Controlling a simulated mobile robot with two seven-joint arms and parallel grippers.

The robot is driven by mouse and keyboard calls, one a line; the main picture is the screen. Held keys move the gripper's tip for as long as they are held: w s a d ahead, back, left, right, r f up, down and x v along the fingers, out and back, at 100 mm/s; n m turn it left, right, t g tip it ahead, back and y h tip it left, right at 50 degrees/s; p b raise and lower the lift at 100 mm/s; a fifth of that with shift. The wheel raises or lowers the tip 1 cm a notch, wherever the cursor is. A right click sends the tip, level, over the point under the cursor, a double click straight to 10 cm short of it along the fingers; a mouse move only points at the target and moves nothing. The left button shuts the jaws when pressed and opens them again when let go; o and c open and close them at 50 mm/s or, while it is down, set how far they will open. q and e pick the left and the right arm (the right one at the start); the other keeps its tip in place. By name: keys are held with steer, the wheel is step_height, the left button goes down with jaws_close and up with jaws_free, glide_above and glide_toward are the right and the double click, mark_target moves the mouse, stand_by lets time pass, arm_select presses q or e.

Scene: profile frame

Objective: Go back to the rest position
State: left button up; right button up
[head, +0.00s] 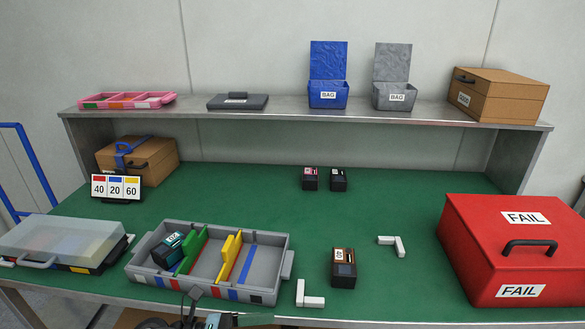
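At the bottom edge, left of centre, a dark part that looks like my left gripper (188,314) shows just in front of the table edge, below the grey tray. It is small and cut off by the frame, so I cannot tell whether its fingers are open or shut. No held thing can be made out there. My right gripper is not in view.
A grey tray (268,268) with green and yellow dividers holds a dark block. A brown-topped block (343,268) and white L-pieces (310,296) lie on the green table (300,215). A red FAIL box (515,250) stands right, a clear-lidded case (60,240) left.

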arm_select(q)
steer(key=s+a+f+n+t+y+p, duration=0.1)
steer(key=s+a+f+n+t+y, duration=0.25)
steer(key=n, duration=0.75)
steer(key=s+a+f+n+t+y, duration=0.25)
steer(key=n+t+y, duration=0.2)
steer(key=n, duration=0.55)
steer(key=s+a+f+n+t+y+p, duration=0.1)
steer(key=s+a+f+n+t+y, duration=0.3)
steer(key=n, duration=0.7)
steer(key=s+a+f+n+g+y, duration=0.1)
steer(key=s+a+f+n+g, duration=0.1)
steer(key=s+f+n, duration=0.3)
steer(key=s+a+f+n+g+y+p, duration=0.1)
steer(key=s+f+n, duration=0.4)
steer(key=s, duration=0.5)
steer(key=a+n+g+y, duration=0.1)
steer(key=n+g, duration=0.1)
steer(key=shift+s+a+g+y, duration=0.25)
steer(key=shift+g+y, duration=0.05)
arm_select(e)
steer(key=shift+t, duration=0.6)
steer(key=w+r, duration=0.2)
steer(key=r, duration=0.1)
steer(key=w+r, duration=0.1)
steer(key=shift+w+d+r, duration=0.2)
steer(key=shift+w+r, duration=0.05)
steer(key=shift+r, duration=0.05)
